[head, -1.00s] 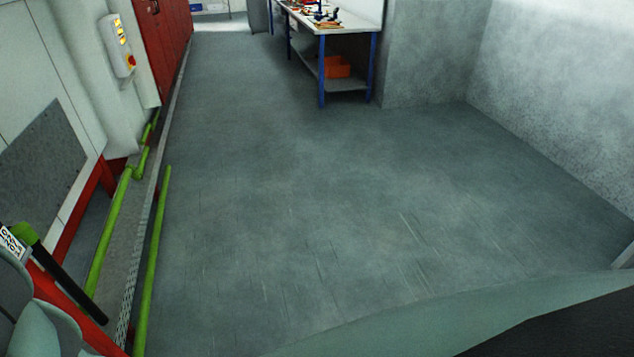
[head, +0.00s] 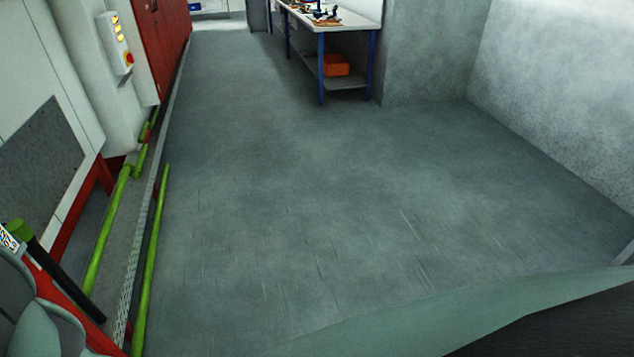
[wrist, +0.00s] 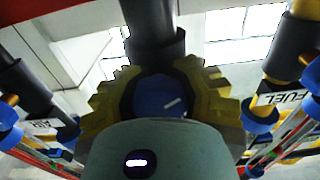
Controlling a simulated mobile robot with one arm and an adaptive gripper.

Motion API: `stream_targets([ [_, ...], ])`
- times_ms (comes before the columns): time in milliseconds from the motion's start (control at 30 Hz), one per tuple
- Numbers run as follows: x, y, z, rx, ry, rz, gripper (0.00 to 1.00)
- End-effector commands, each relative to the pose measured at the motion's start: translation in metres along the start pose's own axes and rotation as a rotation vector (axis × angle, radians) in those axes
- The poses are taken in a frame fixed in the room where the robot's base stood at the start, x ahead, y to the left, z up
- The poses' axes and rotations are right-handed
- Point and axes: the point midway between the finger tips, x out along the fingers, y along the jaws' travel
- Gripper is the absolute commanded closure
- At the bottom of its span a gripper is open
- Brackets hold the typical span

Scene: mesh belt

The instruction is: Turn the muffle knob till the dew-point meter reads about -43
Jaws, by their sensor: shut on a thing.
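In the wrist view, a round blue knob (wrist: 158,97) with a white pointer line sits in the middle, on a dark pipe end. The pointer line slants up to the right. My gripper (wrist: 160,92) has its yellow toothed fingers on the left and right sides of this knob and is shut on it. No label for this knob can be read, so I cannot tell from the picture whether it is the muffle knob. No dew-point meter reading can be made out in either view. The gripper does not show in the head view.
Dark valves with blue parts stand on both sides in the wrist view, one by a FUEL label (wrist: 279,99). In the head view, green pipes (head: 108,235) and a control box (head: 116,43) line the left. A workbench (head: 335,28) stands behind; the floor between is clear.

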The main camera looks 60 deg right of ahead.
Motion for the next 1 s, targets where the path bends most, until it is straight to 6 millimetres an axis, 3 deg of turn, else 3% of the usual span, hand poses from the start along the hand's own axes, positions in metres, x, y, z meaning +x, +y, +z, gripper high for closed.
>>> stream_targets([
  [33, 0.000, -0.003, 0.009, 0.010, -0.001, -0.005, 1.00],
  [200, 0.000, -0.005, 0.011, 0.024, -0.007, -0.010, 1.00],
  [933, -0.004, 0.004, 0.002, 0.035, -0.006, 0.011, 1.00],
  [967, -0.004, 0.004, 0.001, 0.035, -0.006, 0.011, 0.79],
  [1000, -0.004, 0.004, 0.001, 0.035, -0.005, 0.011, 0.74],
])
